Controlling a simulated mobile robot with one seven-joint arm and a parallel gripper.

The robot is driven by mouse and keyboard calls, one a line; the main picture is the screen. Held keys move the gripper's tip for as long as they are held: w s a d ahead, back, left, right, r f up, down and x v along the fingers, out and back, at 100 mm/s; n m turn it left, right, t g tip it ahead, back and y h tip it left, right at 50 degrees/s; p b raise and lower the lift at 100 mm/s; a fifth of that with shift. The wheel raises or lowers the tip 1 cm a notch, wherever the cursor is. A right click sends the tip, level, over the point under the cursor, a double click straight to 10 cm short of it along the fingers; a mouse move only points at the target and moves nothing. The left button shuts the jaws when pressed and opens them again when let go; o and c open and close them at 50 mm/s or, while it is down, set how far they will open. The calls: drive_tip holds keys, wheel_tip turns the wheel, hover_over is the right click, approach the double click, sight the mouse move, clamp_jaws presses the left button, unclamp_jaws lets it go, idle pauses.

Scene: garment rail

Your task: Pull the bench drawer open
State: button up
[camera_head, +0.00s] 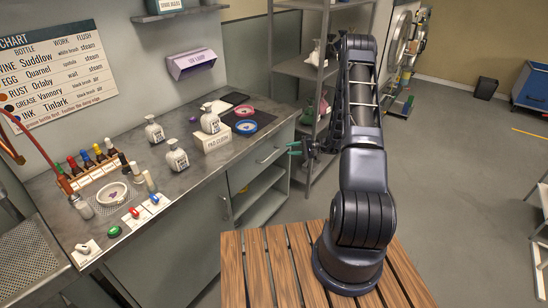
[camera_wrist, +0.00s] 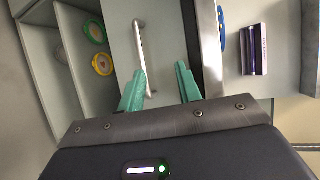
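The bench drawer (camera_head: 259,161) is a grey-green front under the right end of the bench top and looks closed. Its bar handle (camera_head: 270,156) shows as a pale metal bar in the wrist view (camera_wrist: 141,50). My gripper (camera_head: 292,148) is just right of the drawer front in the head view. In the wrist view its two green fingers (camera_wrist: 160,78) are spread apart. The handle's lower end shows between them, nearer the left finger. Whether a finger touches the handle cannot be told. Nothing is gripped.
Open shelves (camera_head: 262,196) lie below the drawer; the wrist view shows a green roll (camera_wrist: 95,32) and a yellow roll (camera_wrist: 102,64) there. Bottles, a labelled box (camera_head: 216,141) and a dark mat with a blue dish (camera_head: 246,127) stand on the bench. A metal rack (camera_head: 306,70) stands close behind my gripper.

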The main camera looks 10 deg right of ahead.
wheel_tip(320, 180, down, 5)
drive_tip(key=d+m+t, duration=0.1)
drive_tip(key=x, duration=1)
drive_tip(key=shift+w+a, duration=0.25)
drive_tip(key=shift+w, duration=0.25)
clamp_jaws()
